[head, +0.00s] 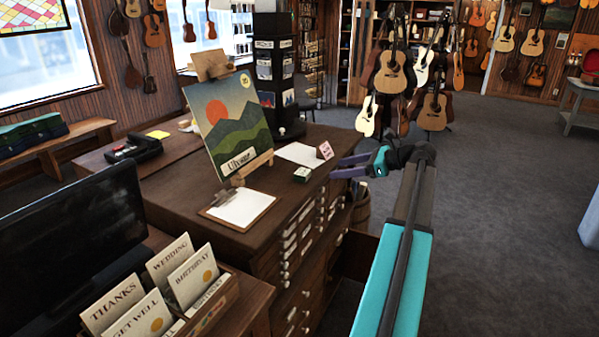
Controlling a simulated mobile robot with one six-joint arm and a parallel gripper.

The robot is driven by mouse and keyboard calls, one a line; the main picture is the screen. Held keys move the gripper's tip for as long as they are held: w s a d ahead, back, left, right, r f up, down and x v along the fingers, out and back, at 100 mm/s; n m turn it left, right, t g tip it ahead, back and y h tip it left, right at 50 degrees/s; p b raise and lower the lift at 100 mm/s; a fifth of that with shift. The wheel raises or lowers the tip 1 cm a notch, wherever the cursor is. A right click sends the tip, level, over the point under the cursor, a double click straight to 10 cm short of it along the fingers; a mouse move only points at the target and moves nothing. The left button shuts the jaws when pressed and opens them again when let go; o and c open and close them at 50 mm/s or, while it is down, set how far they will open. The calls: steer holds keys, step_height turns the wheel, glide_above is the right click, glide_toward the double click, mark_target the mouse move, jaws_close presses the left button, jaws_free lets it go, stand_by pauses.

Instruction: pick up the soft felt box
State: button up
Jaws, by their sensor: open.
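Two small boxes stand near the right edge of the dark wooden drawer cabinet (236,179) in the head view. One is a dark green and white box (302,174); the other is a red and white box (325,150) farther back. Their lettering is too small to read, so I cannot tell which is the soft felt box. My gripper (336,168) is open, with its purple fingers pointing left at the cabinet's right edge. It is just right of the two boxes, and nothing shows between the fingers. I cannot tell its exact height above the top.
A mountain picture (228,122) stands on an easel beside the boxes. A clipboard (240,208) and white paper (299,154) lie on the cabinet. A card rack (215,310) and black monitor (70,240) are at front left. Guitars (391,72) stand behind. Carpet at right is clear.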

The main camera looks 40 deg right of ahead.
steer(key=shift+w, duration=0.3)
steer(key=shift+s+r, duration=0.1)
steer(key=p, duration=0.2)
glide_toward(307, 172)
steer(key=shift+a+x, duration=0.15)
steer(key=shift+x, duration=1)
steer(key=shift+a+x, duration=0.15)
steer(key=shift+x, duration=1)
steer(key=shift+s, duration=0.2)
steer(key=shift+d+p+x, duration=0.1)
steer(key=shift+p+x, duration=0.5)
steer(key=shift+x, duration=0.7)
steer(key=shift+d+p+x, duration=0.15)
steer(key=shift+p+x, duration=0.4)
steer(key=shift+x, duration=0.8)
